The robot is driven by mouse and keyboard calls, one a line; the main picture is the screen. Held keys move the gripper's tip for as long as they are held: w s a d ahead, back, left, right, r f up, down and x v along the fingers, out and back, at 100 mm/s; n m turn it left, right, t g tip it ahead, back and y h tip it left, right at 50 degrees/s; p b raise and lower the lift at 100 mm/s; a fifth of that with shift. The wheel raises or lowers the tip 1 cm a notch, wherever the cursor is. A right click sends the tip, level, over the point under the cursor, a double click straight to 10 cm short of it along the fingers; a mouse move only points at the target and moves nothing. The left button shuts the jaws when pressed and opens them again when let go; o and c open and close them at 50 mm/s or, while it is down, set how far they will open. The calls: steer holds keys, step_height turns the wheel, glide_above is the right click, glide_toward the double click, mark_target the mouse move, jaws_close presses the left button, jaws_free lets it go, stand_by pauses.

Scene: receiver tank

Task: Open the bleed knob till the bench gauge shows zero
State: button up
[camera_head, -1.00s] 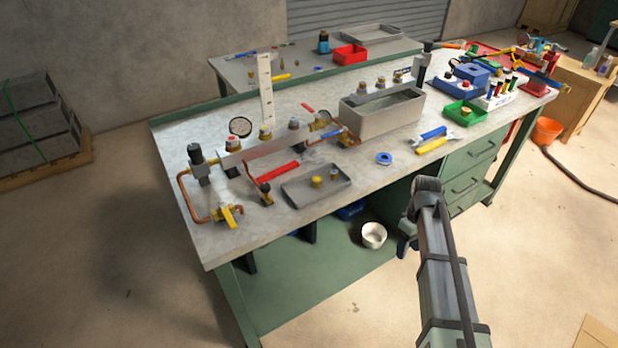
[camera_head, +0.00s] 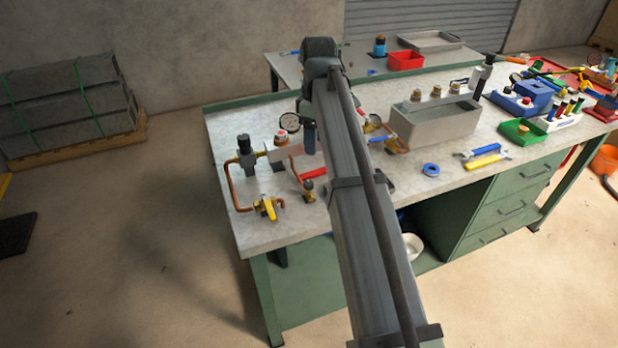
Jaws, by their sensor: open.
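The bench gauge (camera_head: 290,123), a round white dial with a dark rim, stands on the bench just left of my arm. Its reading is too small to tell. Near it are a red-topped brass fitting (camera_head: 282,138), a black-topped cylinder (camera_head: 246,150), a yellow-handled valve (camera_head: 268,208) on copper pipe and a small brass valve (camera_head: 308,190). I cannot tell which of these is the bleed knob. My arm reaches over the bench and covers the middle of the pipework. My gripper's jaws do not show; the arm hides them.
A grey open tank (camera_head: 440,125) stands right of my arm. A blue tape ring (camera_head: 431,169) and blue and yellow wrenches (camera_head: 484,160) lie in front of it. A green tray (camera_head: 520,135) and a blue vise-like block sit farther right. The bench's front left corner (camera_head: 265,240) is clear.

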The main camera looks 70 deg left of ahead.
mark_target(309, 182)
steer(key=f, duration=0.4)
steer(key=s+f, duration=0.1)
steer(key=f, duration=0.7)
steer(key=shift+s+f, duration=0.4)
steer(key=shift+c, duration=0.5)
steer(key=c, duration=1)
steer(key=shift+o, duration=0.2)
